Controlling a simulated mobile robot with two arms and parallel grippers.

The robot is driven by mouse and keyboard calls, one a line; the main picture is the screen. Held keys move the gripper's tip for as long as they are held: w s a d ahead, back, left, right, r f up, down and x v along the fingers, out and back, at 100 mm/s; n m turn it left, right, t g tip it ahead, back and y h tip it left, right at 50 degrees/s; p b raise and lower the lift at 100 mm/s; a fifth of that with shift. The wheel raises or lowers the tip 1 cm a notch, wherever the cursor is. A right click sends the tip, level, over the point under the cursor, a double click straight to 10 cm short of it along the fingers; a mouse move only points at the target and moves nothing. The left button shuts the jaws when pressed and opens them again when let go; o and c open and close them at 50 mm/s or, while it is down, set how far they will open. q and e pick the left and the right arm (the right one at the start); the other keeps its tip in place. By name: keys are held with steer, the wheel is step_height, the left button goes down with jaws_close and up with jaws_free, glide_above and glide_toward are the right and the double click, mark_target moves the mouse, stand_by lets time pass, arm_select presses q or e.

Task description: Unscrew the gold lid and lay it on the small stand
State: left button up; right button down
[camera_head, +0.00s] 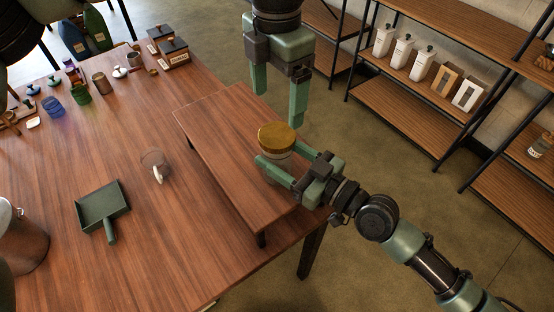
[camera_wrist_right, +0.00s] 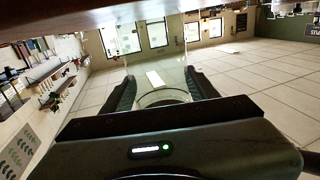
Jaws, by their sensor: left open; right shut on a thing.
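The gold lid (camera_head: 277,136) sits on top of a jar (camera_head: 275,153) with a pale band just below the lid. My right gripper (camera_head: 267,168) comes in from the lower right and is shut on the jar below the lid. The jar is over the low wooden stand (camera_head: 215,135); whether its base touches the stand is hidden. In the right wrist view the clear glass jar (camera_wrist_right: 160,75) shows between the dark fingers. My left gripper (camera_head: 278,107) is open and empty, its fingers pointing down, just above and behind the lid in the picture.
The stand lies along the table's right edge. A dustpan (camera_head: 103,209), a clear glass (camera_head: 155,166) and a metal container (camera_head: 22,240) are on the table (camera_head: 130,145). Small jars and boxes crowd the far left. Shelves (camera_head: 420,110) stand beyond the floor at the right.

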mark_target(277, 134)
arm_select(q)
steer(key=m, duration=1.5)
steer(key=shift+m, duration=0.4)
steer(key=m, duration=0.6)
steer(key=shift+m, duration=0.4)
steer(key=m, duration=0.8)
steer(key=shift+m, duration=0.3)
steer(key=shift+f, duration=4)
steer(key=shift+c, duration=0.3)
